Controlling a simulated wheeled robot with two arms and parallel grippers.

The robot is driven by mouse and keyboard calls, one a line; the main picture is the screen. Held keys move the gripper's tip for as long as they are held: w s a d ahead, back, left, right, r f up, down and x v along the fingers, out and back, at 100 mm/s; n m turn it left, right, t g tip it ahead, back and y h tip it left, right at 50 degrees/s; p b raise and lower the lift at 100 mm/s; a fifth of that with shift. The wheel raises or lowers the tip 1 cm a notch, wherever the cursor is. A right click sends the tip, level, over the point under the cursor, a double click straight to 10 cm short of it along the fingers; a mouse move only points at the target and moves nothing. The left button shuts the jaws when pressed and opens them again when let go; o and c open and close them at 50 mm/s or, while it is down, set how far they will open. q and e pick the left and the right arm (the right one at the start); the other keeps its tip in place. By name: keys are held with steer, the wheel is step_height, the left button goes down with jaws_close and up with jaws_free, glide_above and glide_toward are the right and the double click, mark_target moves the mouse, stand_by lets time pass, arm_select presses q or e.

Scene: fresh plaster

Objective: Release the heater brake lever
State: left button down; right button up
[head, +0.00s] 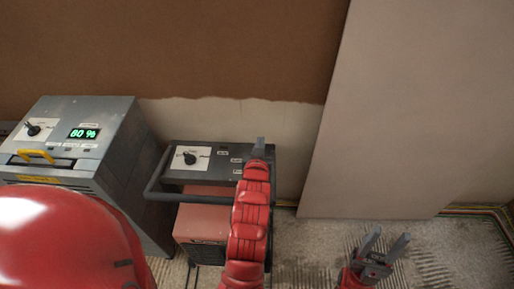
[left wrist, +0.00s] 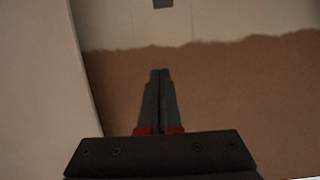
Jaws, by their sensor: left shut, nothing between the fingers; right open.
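The likely heater (head: 208,225) is a salmon-red box with a dark control panel, a knob (head: 190,158) and a bent tube handle (head: 155,184). I cannot pick out its brake lever; my arm covers the panel's right part and the box's right side. My left gripper (head: 259,148) is at the panel's right end in the head view, its fingers pointing up towards the wall. In the left wrist view its fingers (left wrist: 160,78) are shut together and empty, in front of the wall. My right gripper (head: 385,243) is open and empty, low over the floor at right.
A pale board (head: 415,110) leans on the half-brown wall (head: 200,50). Cables (head: 470,208) run along the wall's foot. Floor at lower right is mostly clear.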

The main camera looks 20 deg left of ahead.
arm_select(q)
steer(key=shift+s+a+f+n+g, duration=0.15)
steer(key=shift+s+a+f+g, duration=0.1)
steer(key=shift+s+f+g, duration=0.25)
steer(key=shift+s+a+f+n+g, duration=0.2)
steer(key=shift+s+f+g, duration=0.1)
steer(key=shift+f, duration=0.25)
steer(key=shift+w, duration=0.15)
steer(key=p+x, duration=0.1)
steer(key=x, duration=0.9)
steer(key=shift+a+r+p, duration=0.1)
steer(key=shift+r+p, duration=0.1)
steer(key=shift+p, duration=0.15)
steer(key=s, duration=0.1)
steer(key=s+d+f+p, duration=0.1)
steer(key=s, duration=0.1)
steer(key=shift+f, duration=0.25)
steer(key=shift+s+f, duration=0.15)
steer(key=shift+s, duration=0.15)
steer(key=shift+f, duration=0.1)
